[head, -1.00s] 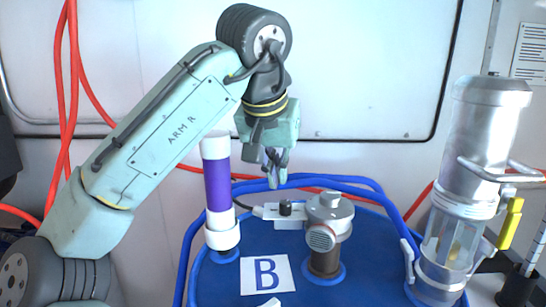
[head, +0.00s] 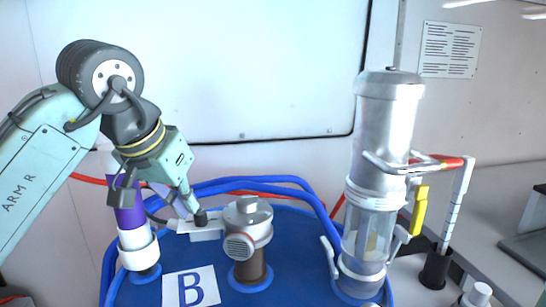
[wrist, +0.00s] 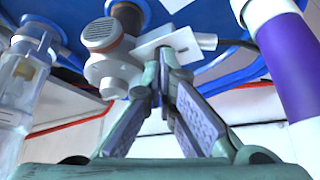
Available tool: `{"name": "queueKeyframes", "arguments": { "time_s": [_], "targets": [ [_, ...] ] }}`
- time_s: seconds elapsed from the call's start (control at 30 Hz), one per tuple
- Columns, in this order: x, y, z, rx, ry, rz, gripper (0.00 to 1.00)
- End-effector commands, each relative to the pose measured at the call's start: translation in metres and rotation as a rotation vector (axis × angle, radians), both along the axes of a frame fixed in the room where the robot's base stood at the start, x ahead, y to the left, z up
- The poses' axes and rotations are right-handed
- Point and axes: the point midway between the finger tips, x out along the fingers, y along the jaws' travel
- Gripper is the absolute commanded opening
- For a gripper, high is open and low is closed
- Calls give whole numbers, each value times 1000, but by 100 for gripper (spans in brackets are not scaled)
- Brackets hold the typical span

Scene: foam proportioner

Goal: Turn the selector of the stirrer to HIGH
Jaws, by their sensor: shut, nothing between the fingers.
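The stirrer (head: 247,230) is a grey motor unit with a vented round face, standing on the blue drum lid. A pale control box (head: 205,234) juts from its left side and carries a small black selector knob (head: 201,217). My gripper (head: 192,209) is shut and empty, tilted, with its fingertips at the knob's upper left. I cannot tell whether they touch it. In the wrist view my gripper (wrist: 166,52) points at the control box (wrist: 182,42) beside the stirrer (wrist: 108,45); the fingertips hide the knob there. No selector markings are readable.
A purple-and-white cylinder (head: 130,215) stands close to the left of my gripper. Blue hoses (head: 270,181) arch behind the stirrer. A tall metal and clear canister (head: 385,130) with a yellow handle stands to the right. A "B" label (head: 192,288) lies in front on the lid.

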Motion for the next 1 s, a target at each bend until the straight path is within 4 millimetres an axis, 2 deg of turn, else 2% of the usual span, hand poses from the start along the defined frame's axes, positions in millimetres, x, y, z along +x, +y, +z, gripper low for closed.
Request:
{"name": "queueKeyframes", "arguments": {
  "time_s": [0.03,0.1,0.3,1.0],
  "targets": [
    [0,0,-11,0,2,-1,0],
    [0,-1,-19,0,0,-2,0],
    [0,-1,-30,1,0,-3,0],
    [2,-1,-30,2,-1,-1,0]
  ]
}}
